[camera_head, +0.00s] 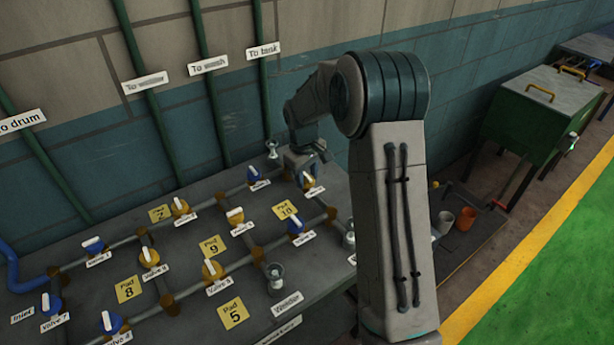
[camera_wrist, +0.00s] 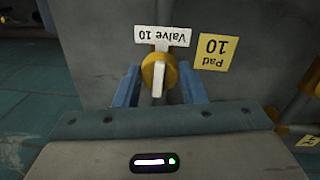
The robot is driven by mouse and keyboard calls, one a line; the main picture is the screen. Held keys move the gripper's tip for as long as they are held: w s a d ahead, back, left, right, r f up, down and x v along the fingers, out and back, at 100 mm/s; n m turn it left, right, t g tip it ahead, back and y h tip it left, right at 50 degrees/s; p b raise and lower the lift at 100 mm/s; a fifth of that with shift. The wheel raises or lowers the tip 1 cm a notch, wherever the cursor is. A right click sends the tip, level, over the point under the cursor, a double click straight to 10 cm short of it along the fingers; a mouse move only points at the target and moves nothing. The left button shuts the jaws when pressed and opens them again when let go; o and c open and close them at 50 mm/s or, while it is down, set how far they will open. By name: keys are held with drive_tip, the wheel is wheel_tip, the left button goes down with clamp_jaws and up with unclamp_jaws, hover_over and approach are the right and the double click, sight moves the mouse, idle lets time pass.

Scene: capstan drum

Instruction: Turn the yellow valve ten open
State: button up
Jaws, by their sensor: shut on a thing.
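The yellow valve ten (camera_head: 308,185) sits at the far right of the pipework on the bench, partly covered by my gripper (camera_head: 304,174). In the wrist view the valve (camera_wrist: 152,73) is a round yellow body with a white lever standing upright in the picture. An upside-down white "Valve 10" label (camera_wrist: 162,36) is just beyond it. My gripper's two blue fingers (camera_wrist: 159,84) stand on either side of the valve, shut on it. The exact contact of the fingertips is hard to see.
A yellow Pad 10 plate (camera_head: 286,210) lies beside the valve. A blue valve (camera_head: 253,174) is to its left and another blue valve (camera_head: 295,226) is nearer. Several more valves fill the bench. A tiled wall (camera_head: 320,90) rises behind. A green cabinet (camera_head: 540,110) stands at right.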

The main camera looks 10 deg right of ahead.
drive_tip(key=shift+r+n, duration=0.1)
drive_tip(key=shift+n, duration=0.4)
drive_tip(key=o, duration=1)
wheel_tip(320, 180, up, 14)
drive_tip(key=b, duration=0.1)
drive_tip(key=shift+s+a, duration=0.3)
drive_tip(key=shift+a, duration=0.15)
